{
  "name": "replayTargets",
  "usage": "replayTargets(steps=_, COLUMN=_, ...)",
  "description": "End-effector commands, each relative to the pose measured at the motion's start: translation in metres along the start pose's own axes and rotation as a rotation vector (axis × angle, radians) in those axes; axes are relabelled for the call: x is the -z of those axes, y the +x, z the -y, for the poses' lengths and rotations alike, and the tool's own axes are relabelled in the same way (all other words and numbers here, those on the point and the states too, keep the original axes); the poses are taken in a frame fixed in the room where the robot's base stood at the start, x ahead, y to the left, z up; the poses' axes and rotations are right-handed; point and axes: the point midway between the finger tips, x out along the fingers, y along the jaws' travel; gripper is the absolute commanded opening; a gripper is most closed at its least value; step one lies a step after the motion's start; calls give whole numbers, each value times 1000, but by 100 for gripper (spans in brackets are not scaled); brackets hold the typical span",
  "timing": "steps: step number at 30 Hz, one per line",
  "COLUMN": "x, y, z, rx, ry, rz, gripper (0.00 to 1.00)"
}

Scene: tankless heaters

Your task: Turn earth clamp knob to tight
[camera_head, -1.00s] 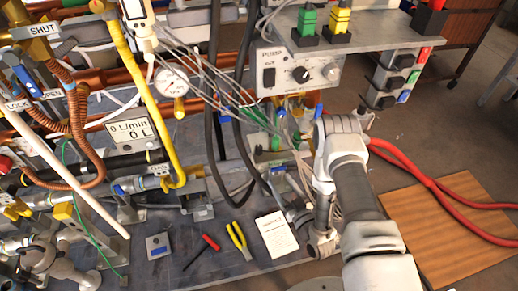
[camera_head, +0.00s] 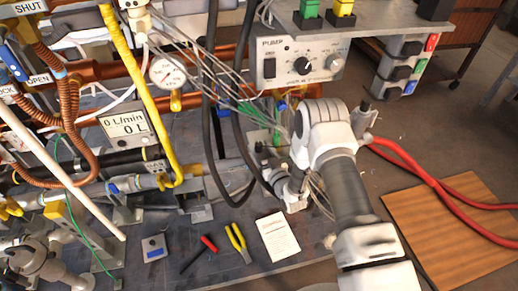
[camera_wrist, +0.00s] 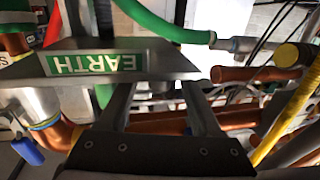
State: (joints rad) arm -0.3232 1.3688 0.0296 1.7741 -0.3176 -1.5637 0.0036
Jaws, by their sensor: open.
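In the wrist view, a grey metal plate with a green label reading EARTH (camera_wrist: 95,63), upside down, lies just beyond and left of my gripper (camera_wrist: 158,92). The two gripper fingers are apart, with the plate's edge close to or overlapping the left finger. I see nothing clearly held between them. The earth clamp knob cannot be made out for certain in either view. In the head view, my arm reaches in from the lower right, and its wrist hides much of the area by the green wires (camera_head: 262,110).
A green hose (camera_wrist: 165,22) runs above the plate in the wrist view; copper pipes lie behind. In the head view, the pump box (camera_head: 300,65) hangs above my wrist, black hoses (camera_head: 212,110) stand left, and pliers (camera_head: 238,240) and paper (camera_head: 277,237) lie on the bench.

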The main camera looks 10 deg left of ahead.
Motion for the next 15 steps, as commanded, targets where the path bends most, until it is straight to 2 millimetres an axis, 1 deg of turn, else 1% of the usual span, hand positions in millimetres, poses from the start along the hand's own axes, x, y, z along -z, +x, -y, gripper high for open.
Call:
replayTargets(steps=1, x=-1, y=6, z=0, rx=1, ry=-1, rz=-2, gripper=65)
replayTargets(steps=4, x=0, y=12, z=0, rx=0, ry=0, rz=0, gripper=65)
replayTargets(steps=13, x=0, y=14, z=0, rx=-1, ry=0, rz=0, gripper=65)
replayTargets(steps=14, x=0, y=14, z=0, rx=-1, ry=0, rz=0, gripper=64)
replayTargets(steps=15, x=0, y=14, z=0, rx=-1, ry=0, rz=1, gripper=56)
